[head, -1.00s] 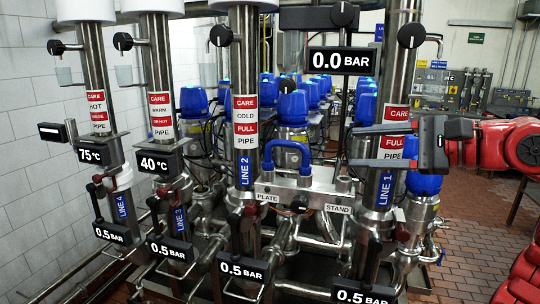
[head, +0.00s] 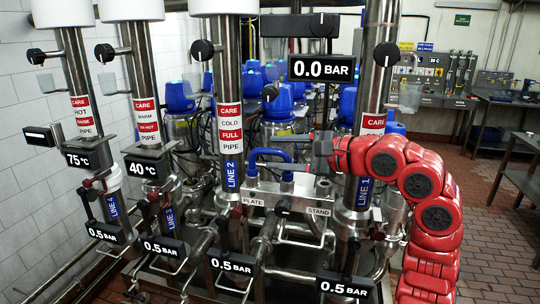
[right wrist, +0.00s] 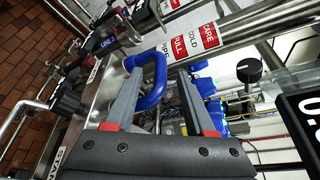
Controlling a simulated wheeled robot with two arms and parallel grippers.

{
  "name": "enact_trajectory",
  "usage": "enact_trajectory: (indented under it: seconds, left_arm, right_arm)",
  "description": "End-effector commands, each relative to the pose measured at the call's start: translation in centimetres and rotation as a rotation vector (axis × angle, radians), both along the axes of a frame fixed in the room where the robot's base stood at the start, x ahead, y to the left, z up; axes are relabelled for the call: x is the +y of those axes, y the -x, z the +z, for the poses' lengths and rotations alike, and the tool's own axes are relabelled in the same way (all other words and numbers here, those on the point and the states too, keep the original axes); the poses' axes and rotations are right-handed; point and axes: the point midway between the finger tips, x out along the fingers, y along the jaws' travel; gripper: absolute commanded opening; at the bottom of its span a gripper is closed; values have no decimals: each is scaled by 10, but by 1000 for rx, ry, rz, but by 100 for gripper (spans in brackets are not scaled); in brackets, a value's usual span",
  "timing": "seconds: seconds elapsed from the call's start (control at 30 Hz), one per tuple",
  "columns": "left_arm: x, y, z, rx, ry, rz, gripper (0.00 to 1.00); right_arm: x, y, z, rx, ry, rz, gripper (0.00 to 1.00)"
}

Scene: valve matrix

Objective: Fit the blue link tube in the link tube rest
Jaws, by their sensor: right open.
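The blue link tube (head: 270,154) is a U-shaped bend. It sits upright on the metal panel (head: 262,187), on the side labelled PLATE. The side labelled STAND (head: 319,211) is to its right; I cannot tell which part is the link tube rest. Contact cannot be told. My left gripper is not in view.
Vertical steel pipes flank the panel, with the Line 2 pipe (head: 228,110) on the left and another pipe (head: 374,100) close to my right arm. A 0.0 BAR display (head: 322,69) hangs above. Small valve handles and several gauges sit below the panel.

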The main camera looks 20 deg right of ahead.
Motion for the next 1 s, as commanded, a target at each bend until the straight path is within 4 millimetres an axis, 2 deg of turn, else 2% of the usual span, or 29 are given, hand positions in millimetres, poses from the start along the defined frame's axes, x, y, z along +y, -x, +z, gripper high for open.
enact_trajectory:
  seconds: [0.03, 0.1, 0.4, 0.7, 1.0]
  left_arm:
    - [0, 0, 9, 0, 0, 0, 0]
    - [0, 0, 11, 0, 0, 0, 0]
    - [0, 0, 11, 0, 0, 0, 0]
    - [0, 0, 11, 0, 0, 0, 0]
    - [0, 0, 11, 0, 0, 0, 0]
  right_arm:
    - [6, -5, 3, 2, -1, 5, 55]
    - [11, -11, 0, 0, 0, 4, 55]
    - [13, -16, -4, -3, 2, 0, 55]
    - [13, -16, -4, -1, 2, 0, 1]
    - [13, -16, -4, 0, 1, 1, 0]
